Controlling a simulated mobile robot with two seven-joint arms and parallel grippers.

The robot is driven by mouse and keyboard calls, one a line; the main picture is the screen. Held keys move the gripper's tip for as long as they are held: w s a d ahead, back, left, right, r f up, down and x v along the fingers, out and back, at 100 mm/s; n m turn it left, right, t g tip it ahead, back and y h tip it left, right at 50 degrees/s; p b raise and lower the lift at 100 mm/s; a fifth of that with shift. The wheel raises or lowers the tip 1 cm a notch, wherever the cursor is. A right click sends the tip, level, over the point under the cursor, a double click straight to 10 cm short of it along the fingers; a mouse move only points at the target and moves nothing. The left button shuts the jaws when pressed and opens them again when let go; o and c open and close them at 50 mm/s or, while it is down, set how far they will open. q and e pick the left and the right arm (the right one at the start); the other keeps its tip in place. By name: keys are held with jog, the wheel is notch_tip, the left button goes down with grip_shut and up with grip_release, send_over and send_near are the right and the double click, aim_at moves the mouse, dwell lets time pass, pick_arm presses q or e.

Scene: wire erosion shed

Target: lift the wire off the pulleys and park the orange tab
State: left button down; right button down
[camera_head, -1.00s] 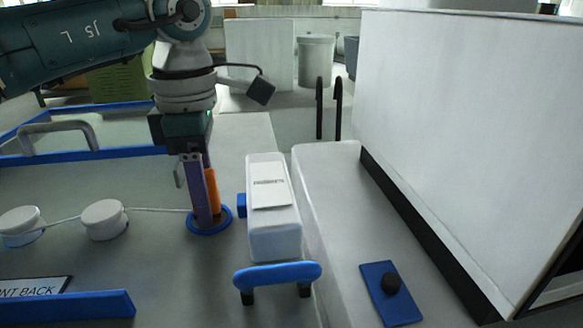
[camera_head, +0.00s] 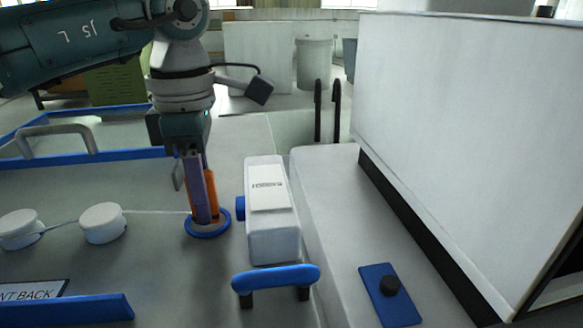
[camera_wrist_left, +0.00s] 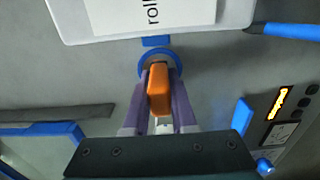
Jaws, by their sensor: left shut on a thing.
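My left gripper (camera_head: 206,218) points down and is shut on the orange tab (camera_head: 211,195). In the left wrist view the tab (camera_wrist_left: 159,92) stands between the purple fingers. The tab and fingertips are at the blue ring (camera_head: 207,234) on the grey surface; whether the tab touches the surface there is hidden. The two white pulleys, a left one (camera_head: 20,226) and a right one (camera_head: 102,222), stand to the left. The thin wire (camera_head: 158,212) runs from the right pulley towards the tab, and a stretch shows between the pulleys. My right gripper is not in view.
A white box (camera_head: 283,240) with a blue knob stands just right of the ring. A blue handle (camera_head: 277,278) lies in front of it. A tall white cabinet (camera_head: 455,130) closes off the right. Blue edging (camera_head: 75,308) lies at front left.

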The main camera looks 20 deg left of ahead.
pick_arm(q)
notch_tip(320, 180, up, 12)
jog(key=shift+w+f, duration=0.1)
jog(key=shift+f, duration=0.05)
notch_tip(320, 180, up, 8)
jog(key=f+p, duration=0.1)
jog(key=p, duration=0.1)
jog(key=shift+f+b, duration=1.35)
jog(key=shift+f, duration=0.7)
jog(key=shift+f, duration=0.1)
jog(key=shift+f+b, duration=0.6)
jog(key=shift+f, duration=0.25)
jog(key=shift+a, duration=0.1)
jog(key=s+a+b, duration=0.2)
jog(key=s+a, duration=0.6)
jog(key=a, duration=0.5)
jog(key=shift+s, duration=0.15)
